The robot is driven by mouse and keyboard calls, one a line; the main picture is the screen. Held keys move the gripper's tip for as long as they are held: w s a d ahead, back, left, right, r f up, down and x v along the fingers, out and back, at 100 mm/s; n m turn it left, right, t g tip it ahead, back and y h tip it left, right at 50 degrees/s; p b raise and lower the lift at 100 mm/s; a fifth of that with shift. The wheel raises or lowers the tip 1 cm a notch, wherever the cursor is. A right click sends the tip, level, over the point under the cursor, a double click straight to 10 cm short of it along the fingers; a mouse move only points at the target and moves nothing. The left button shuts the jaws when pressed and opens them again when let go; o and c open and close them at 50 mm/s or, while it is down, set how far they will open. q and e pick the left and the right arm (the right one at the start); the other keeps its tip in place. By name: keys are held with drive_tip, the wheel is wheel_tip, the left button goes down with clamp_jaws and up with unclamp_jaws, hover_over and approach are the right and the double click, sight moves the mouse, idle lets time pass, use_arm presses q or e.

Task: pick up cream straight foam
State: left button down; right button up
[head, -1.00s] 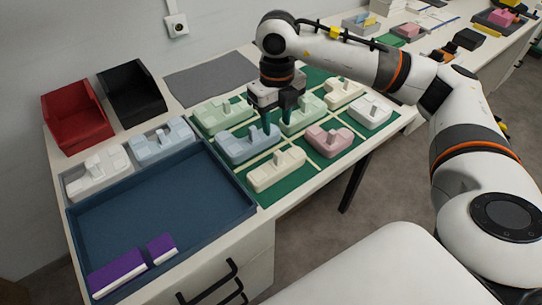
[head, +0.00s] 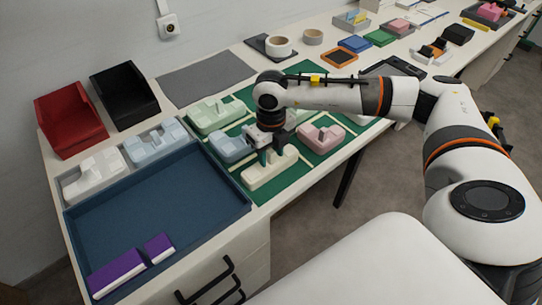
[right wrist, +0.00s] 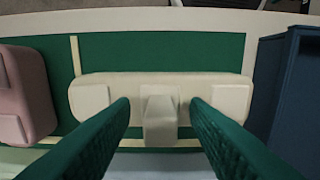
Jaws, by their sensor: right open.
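The cream straight foam (head: 262,174) lies on the green mat (head: 291,186), at its front near the blue tray. In the right wrist view, the cream straight foam (right wrist: 215,88) is a long bar with a raised block at each end and a taller post in the middle. My right gripper (head: 273,156) is open just above it. In the right wrist view, the right gripper (right wrist: 160,106) has its two green fingers on either side of the middle post, with gaps showing. My left gripper is not in view.
A pink foam (head: 321,138) lies to the right and a blue foam (head: 228,149) behind. The blue tray (head: 150,215) holds two purple blocks (head: 117,273). Red (head: 70,118) and black (head: 124,95) bins stand at the back left. A grey mat (head: 205,77) is bare.

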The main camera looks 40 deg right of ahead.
clamp_jaws()
drive_tip(key=shift+r, duration=0.1)
wheel_tip(320, 180, up, 10)
drive_tip(key=shift+b, duration=0.4)
idle(0.3)
